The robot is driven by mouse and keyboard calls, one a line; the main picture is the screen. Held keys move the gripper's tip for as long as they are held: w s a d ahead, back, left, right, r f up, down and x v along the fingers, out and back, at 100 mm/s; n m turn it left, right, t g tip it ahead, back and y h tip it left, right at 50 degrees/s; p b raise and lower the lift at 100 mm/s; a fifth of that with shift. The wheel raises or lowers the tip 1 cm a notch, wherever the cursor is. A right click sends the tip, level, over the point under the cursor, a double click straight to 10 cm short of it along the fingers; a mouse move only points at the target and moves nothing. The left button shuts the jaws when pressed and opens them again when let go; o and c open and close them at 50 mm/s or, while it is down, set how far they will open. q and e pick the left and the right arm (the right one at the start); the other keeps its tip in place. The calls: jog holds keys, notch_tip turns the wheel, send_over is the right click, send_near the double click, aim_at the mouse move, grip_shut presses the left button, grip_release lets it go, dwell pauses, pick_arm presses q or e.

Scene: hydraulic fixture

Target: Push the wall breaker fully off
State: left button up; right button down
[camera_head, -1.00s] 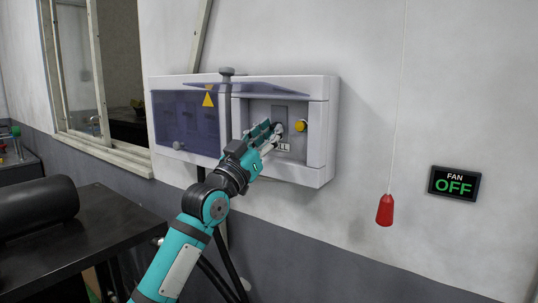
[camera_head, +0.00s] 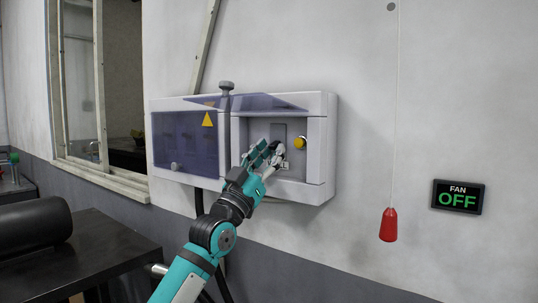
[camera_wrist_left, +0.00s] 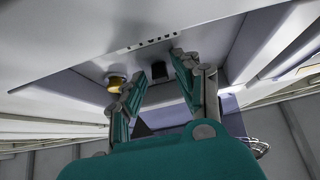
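The wall breaker (camera_head: 278,131) shows as a grey plate inside the open right compartment of a white box on the wall. My left gripper (camera_head: 268,152) is in front of its lower part and hides the lever there. In the left wrist view, my left gripper (camera_wrist_left: 150,82) has its fingers apart with nothing held between them. A small dark block (camera_wrist_left: 158,70) shows between and beyond the fingertips; I cannot tell whether it is the breaker lever. Contact with the breaker cannot be made out. My right gripper is not in view.
A yellow button (camera_head: 300,143) is right of the breaker. A tinted cover (camera_head: 245,103) is raised above the opening; another tinted cover (camera_head: 185,140) closes the left compartment. A red pull handle (camera_head: 388,225) hangs right of the box. The sign (camera_head: 458,197) reads FAN OFF.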

pick_arm(q)
jog(key=shift+o, duration=0.5)
jog(key=v, duration=1.2)
